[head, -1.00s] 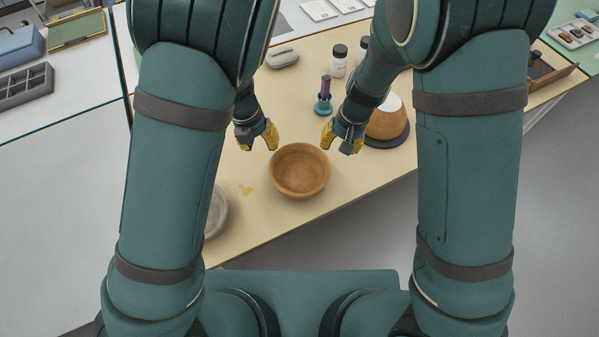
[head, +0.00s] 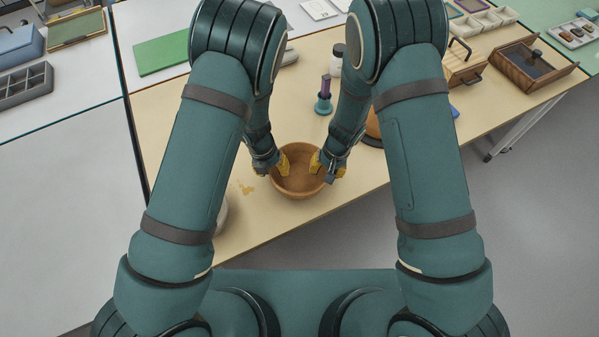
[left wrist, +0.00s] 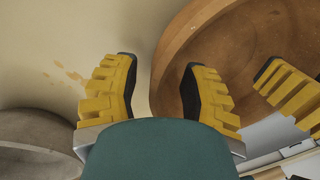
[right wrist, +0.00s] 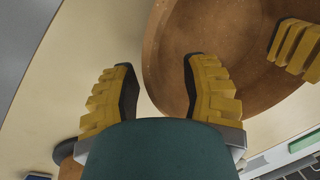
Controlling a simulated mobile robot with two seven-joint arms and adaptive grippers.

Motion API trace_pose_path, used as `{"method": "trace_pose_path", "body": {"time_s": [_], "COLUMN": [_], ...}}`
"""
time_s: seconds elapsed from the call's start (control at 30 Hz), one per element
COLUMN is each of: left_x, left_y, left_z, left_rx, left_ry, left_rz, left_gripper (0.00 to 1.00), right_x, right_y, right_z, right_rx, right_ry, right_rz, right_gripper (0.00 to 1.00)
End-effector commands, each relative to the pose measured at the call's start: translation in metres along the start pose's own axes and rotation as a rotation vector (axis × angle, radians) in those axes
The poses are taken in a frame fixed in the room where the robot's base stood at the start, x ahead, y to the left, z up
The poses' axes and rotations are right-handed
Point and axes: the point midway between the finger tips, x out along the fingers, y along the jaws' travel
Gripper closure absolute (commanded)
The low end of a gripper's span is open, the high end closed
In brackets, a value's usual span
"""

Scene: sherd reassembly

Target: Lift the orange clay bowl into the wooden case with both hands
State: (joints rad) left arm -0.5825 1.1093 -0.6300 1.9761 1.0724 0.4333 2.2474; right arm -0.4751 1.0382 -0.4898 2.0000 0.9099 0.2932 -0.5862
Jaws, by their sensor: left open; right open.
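The orange clay bowl (head: 298,186) stands upright and empty near the table's front edge. My left gripper (head: 275,165) is open at its left rim, and my right gripper (head: 324,166) is open at its right rim. In the left wrist view the bowl's wall (left wrist: 172,50) lies between the spread fingers (left wrist: 158,68), one outside and one over the inside. The right wrist view shows the same straddling of the wall (right wrist: 160,60) by the right fingers (right wrist: 158,72). A dark-lined open wooden case (head: 507,72) stands at the right end of the table.
A light wooden box with a handle (head: 462,72) stands left of the case. A purple-and-teal tool (head: 324,95) and a white jar (head: 337,62) stand behind the bowl. A grey round dish (left wrist: 35,135) is close on the left; a domed piece on a dark base (head: 373,128) is at right.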

Motion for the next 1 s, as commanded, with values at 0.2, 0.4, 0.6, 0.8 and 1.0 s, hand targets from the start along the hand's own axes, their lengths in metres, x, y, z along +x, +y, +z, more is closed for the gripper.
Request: {"method": "trace_pose_path", "body": {"time_s": [0.2,0.4,0.6,0.8,1.0], "left_x": [0.0042,0.0040,0.0039,0.0042,0.0042], "left_y": [-0.0003,-0.0003,-0.0003,-0.0007,-0.0012], "left_z": [0.0002,0.0002,0.0002,0.0000,0.0000], "left_rx": [-0.001,-0.001,0.000,0.000,0.001], "left_ry": [-0.001,-0.001,-0.001,0.000,0.000], "left_rz": [-0.001,-0.001,-0.001,-0.001,-0.002], "left_gripper": [0.56,0.60,1.00,1.00,1.00], "right_x": [0.0043,0.0041,0.0040,0.0042,0.0043], "right_y": [-0.0002,-0.0002,-0.0003,-0.0006,-0.0011], "right_z": [-0.0003,-0.0003,-0.0002,0.0000,0.0001], "right_rx": [0.001,0.000,0.000,0.000,-0.001], "right_ry": [0.001,0.001,0.001,0.000,0.000], "right_rz": [-0.001,-0.001,-0.001,-0.001,-0.002], "right_gripper": [0.55,0.59,1.00,1.00,1.00]}}
